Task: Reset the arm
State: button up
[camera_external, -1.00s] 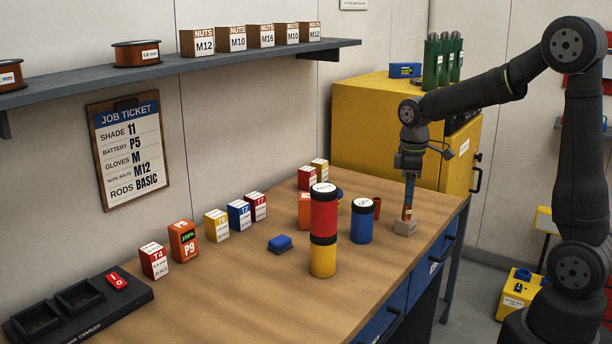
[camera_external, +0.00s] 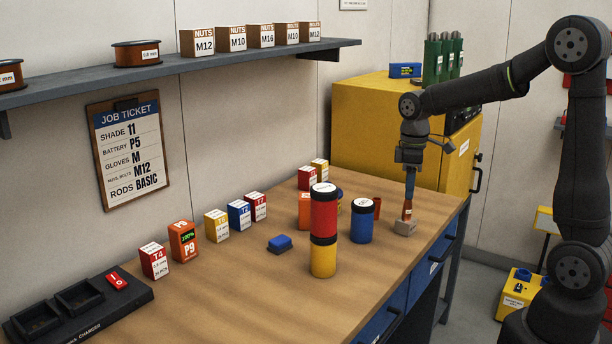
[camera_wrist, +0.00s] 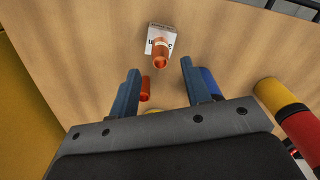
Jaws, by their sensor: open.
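My gripper (camera_external: 410,190) points down above the right end of the workbench (camera_external: 250,285). Its two blue-grey fingers are spread apart in the wrist view (camera_wrist: 160,88), with nothing held between them. A copper-orange cylindrical piece (camera_external: 407,211) stands on a small pale block (camera_external: 404,227) just below the fingertips. In the wrist view, the orange piece (camera_wrist: 161,55) and the lettered block (camera_wrist: 161,36) show beyond the fingertips, apart from them. The lettering on the block is too small to read.
A tall red-and-yellow cylinder (camera_external: 323,215) and a blue cylinder (camera_external: 362,225) stand left of my gripper. A small red-brown cup (camera_external: 377,207) is close by. A yellow cabinet (camera_external: 370,130) stands behind. Small boxes line the wall side; the bench's front middle is clear.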

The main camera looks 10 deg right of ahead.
notch_tip(320, 180, up, 7)
notch_tip(320, 180, down, 11)
jog(key=shift+f, duration=0.2)
notch_tip(320, 180, up, 4)
jog(key=shift+f, duration=0.2)
jog(key=d+r, duration=0.8)
jog(key=d, duration=0.4)
jog(key=s+a+f, duration=0.3)
jog(key=s+a, duration=0.1)
jog(key=a, duration=0.3)
jog(key=s+a+f+n, duration=0.1)
jog(key=s+a+f, duration=0.2)
jog(key=a, duration=0.5)
jog(key=s+a+f+n, duration=0.1)
jog(key=s+a+f, duration=0.2)
jog(key=s+a, duration=0.2)
jog(key=a, duration=0.3)
jog(key=shift+s+f, duration=0.4)
